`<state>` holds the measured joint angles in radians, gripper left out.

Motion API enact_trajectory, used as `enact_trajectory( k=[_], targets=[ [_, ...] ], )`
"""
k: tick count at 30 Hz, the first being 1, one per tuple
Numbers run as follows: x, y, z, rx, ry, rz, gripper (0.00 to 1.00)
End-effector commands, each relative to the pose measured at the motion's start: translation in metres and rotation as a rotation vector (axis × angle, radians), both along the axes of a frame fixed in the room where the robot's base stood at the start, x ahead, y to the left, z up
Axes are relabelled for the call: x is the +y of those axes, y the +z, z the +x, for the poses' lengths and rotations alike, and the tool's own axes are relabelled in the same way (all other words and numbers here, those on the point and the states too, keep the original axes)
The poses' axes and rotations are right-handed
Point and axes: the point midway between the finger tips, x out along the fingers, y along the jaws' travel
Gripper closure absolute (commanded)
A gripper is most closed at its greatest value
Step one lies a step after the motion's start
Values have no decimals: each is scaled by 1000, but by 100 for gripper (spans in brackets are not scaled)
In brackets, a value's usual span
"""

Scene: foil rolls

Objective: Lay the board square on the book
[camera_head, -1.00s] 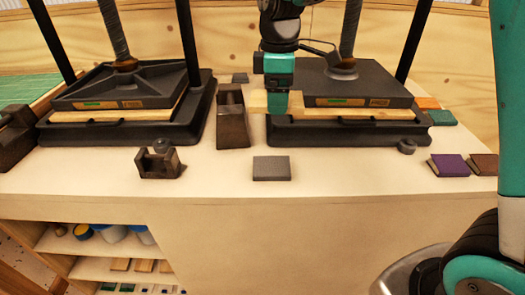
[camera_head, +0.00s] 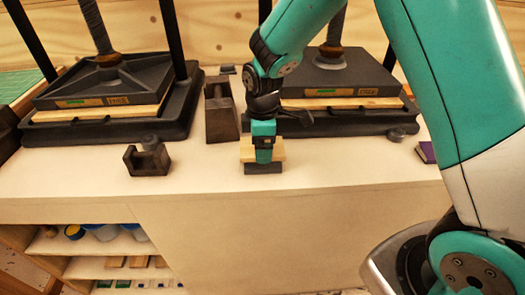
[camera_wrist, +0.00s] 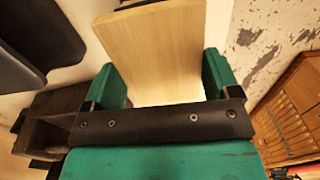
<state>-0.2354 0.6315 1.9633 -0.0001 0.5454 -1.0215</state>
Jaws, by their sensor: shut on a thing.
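A pale wooden board (camera_head: 247,149) is held by my gripper (camera_head: 264,155), whose green fingers close on its two sides. The board fills the middle of the wrist view (camera_wrist: 155,50) between the fingers (camera_wrist: 162,85). The grey book (camera_head: 263,169) lies on the bench top, and in the head view the board appears right over it. The board hides most of the book, with only its front edge showing. I cannot tell whether the board touches the book or hangs just above it.
Two dark presses, left (camera_head: 105,95) and right (camera_head: 335,85), stand at the back with pale boards in them. A tall dark block (camera_head: 220,115) stands just left of my gripper, and a small dark holder (camera_head: 147,158) farther left. A purple book (camera_head: 426,152) lies at right, partly hidden by my arm.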

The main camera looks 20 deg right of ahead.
Motion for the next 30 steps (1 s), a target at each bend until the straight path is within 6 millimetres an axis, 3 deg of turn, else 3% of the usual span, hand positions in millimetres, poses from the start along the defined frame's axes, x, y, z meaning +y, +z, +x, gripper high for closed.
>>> enact_trajectory(
  k=[6,17,18,19,30],
  targets=[
    [0,-30,-1,3,0,-1,42],
    [0,-35,0,0,0,0,42],
    [0,-34,0,0,0,0,9],
    [0,-34,0,0,0,0,2],
    [0,-23,1,-2,0,0,0]
  ],
)
